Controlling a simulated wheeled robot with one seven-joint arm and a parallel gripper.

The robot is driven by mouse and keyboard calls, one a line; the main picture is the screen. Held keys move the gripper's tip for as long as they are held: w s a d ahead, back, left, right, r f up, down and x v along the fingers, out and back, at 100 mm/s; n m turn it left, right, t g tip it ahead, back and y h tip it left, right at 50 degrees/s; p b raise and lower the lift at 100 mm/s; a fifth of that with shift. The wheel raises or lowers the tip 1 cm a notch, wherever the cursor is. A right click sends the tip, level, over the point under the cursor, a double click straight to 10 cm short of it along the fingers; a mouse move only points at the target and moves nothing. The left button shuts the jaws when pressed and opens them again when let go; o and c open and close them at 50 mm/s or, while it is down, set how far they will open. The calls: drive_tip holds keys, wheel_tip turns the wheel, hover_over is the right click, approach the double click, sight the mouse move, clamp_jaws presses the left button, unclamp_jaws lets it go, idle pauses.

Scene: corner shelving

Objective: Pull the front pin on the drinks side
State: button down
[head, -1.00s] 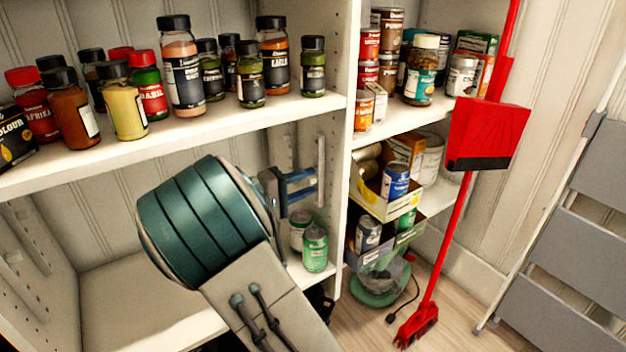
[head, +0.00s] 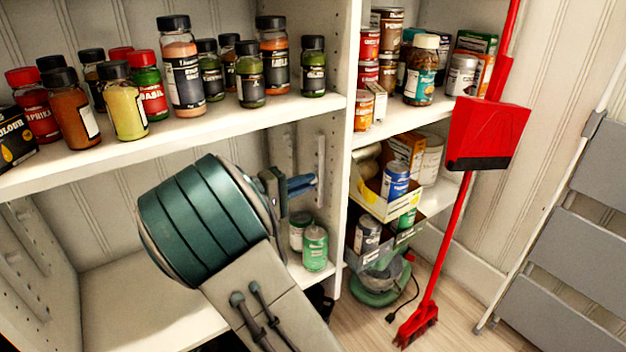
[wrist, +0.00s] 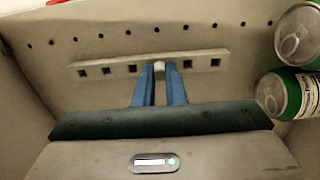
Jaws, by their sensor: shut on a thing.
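My gripper (head: 302,184) has its blue fingers at the inner right side wall of the lower shelf bay. In the wrist view the gripper (wrist: 160,72) is shut on a small pale pin (wrist: 159,66), which shows between the fingertips. The pin sits at a light strip (wrist: 95,70) with a row of square holes on the panel. The strip also shows in the head view (head: 319,160), upright on the side wall. The pin itself cannot be made out in the head view.
Two green-labelled drinks cans, one in front (head: 315,248) and one behind (head: 301,229), stand on the lower shelf (head: 130,300) close below my gripper. The upper shelf (head: 200,125) with several spice jars lies above my arm. The front upright (head: 345,200) is just right.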

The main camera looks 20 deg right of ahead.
drive_tip(key=p+v, duration=0.1)
drive_tip(key=v, duration=0.5)
idle(1.1)
